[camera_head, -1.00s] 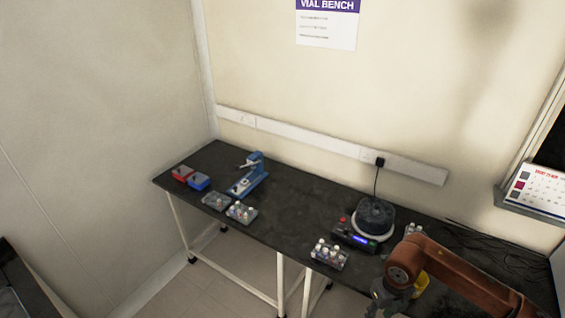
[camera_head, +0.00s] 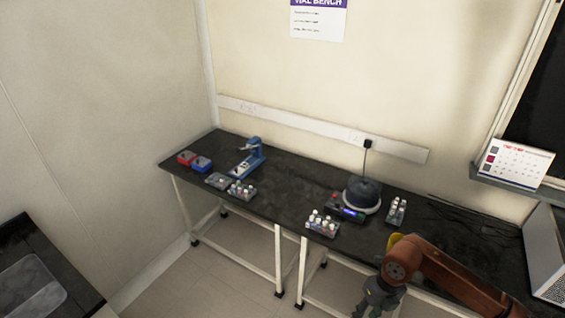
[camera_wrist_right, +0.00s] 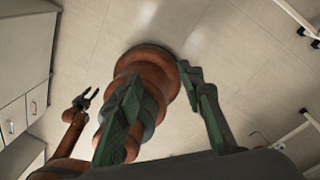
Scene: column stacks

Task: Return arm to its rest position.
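My right arm (camera_head: 440,270) comes in from the lower right of the head view, with its gripper (camera_head: 375,298) low in front of the bench's front edge. In the right wrist view the green fingers of my right gripper (camera_wrist_right: 163,95) are spread apart, with nothing between them. My own orange and dark body parts show behind them. My left gripper (camera_wrist_right: 87,97) appears small at the left of the right wrist view, its dark fingers apart and seemingly empty. It is not in the head view.
The black bench (camera_head: 290,190) carries a red box (camera_head: 186,158), a blue box (camera_head: 202,163), a blue press-like device (camera_head: 248,158), vial racks (camera_head: 322,223) and a round dark machine (camera_head: 362,194).

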